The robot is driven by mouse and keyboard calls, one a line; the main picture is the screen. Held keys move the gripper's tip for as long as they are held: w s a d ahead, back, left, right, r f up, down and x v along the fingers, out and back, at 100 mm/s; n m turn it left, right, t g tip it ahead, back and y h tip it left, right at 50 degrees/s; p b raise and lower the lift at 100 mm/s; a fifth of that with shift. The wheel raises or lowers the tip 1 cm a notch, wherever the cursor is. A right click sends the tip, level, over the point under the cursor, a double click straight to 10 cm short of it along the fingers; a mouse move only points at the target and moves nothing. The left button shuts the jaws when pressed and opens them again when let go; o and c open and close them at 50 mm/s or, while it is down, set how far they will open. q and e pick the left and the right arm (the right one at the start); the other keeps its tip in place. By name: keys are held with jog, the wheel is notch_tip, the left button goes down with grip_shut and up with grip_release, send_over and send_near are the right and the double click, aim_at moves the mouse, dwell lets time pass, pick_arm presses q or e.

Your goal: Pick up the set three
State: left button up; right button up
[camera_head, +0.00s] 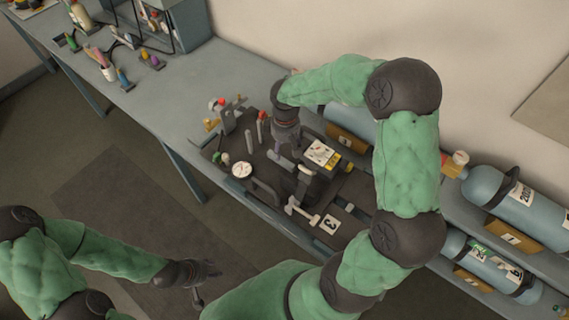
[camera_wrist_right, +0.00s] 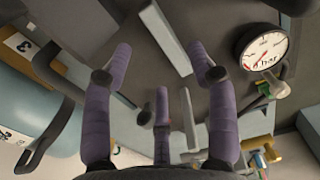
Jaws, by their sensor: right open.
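Set three lies on the bench in the head view, a dark backplate (camera_head: 268,190) with a white plate marked 3 (camera_head: 330,223) and a round gauge (camera_head: 242,169). My left gripper (camera_head: 207,282) hangs low, apart from the bench, with fingers spread and empty.
Blue cylinders (camera_head: 500,192) and (camera_head: 485,262) lie on the bench at the right, beside wooden blocks. A grey cabinet (camera_head: 190,25) and small bottles (camera_head: 107,70) stand at the far left. The bench (camera_head: 180,90) is clear between them and the set. My right arm hides part of the bench.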

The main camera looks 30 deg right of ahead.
aim_at(285, 159)
notch_tip(285, 159, down, 5)
jog(key=shift+f+b, duration=0.15)
jog(key=shift+b, duration=0.3)
grip_shut()
jog(key=shift+w, duration=0.1)
